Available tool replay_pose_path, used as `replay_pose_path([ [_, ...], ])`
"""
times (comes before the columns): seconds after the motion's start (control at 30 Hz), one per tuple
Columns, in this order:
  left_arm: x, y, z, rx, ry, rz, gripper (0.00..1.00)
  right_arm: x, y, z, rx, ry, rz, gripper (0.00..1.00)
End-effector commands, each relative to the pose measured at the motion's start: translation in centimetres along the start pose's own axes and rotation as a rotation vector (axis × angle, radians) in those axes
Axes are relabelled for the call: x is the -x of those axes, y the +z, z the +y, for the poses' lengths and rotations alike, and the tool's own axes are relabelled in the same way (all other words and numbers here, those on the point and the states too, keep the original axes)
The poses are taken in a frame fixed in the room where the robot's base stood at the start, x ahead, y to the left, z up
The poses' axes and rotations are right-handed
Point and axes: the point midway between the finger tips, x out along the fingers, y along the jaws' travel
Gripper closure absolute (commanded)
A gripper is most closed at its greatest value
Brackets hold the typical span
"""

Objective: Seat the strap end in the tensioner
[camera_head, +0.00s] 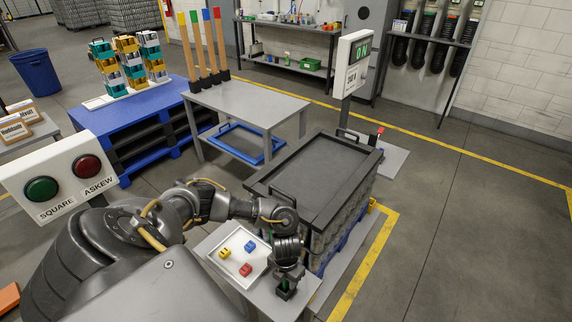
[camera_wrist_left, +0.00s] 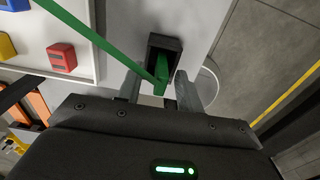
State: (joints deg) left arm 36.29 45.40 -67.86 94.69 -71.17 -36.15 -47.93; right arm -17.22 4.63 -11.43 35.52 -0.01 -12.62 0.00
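The green strap (camera_wrist_left: 85,30) runs in the left wrist view from the upper left down to a black box-like tensioner (camera_wrist_left: 165,42). The green strap end (camera_wrist_left: 162,68) lies at the tensioner's dark opening; how deep it sits cannot be told. My left gripper (camera_wrist_left: 160,92) is open, its two fingers apart on either side of the strap end, just in front of the tensioner. In the head view my left gripper (camera_head: 287,280) points down over the small table's right part, with the tensioner (camera_head: 286,293) beneath it. My right gripper is not in view.
A white tray (camera_head: 224,262) with yellow, blue and red blocks lies left of the tensioner. A dark-topped pallet load (camera_head: 325,170) stands behind the small table. A sign with green and red buttons (camera_head: 60,180) is at the left. Floor at the right is clear.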

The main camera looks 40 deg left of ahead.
Motion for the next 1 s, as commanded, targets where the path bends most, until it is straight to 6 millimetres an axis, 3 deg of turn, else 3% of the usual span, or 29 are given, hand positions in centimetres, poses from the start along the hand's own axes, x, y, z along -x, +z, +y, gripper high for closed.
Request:
replay_pose_path([
  [0.17,0.0,0.0,0.0,0.000,0.000,0.000,0.64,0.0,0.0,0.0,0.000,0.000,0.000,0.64],
  [0.43,0.0,0.0,0.0,-0.001,0.000,0.000,0.99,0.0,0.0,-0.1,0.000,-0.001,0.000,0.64],
  [0.83,0.2,0.0,0.0,-0.002,-0.001,0.000,1.00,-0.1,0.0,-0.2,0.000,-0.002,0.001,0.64],
  [1.0,1.4,0.1,-0.1,-0.002,-0.002,-0.002,1.00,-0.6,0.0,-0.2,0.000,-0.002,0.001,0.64],
])
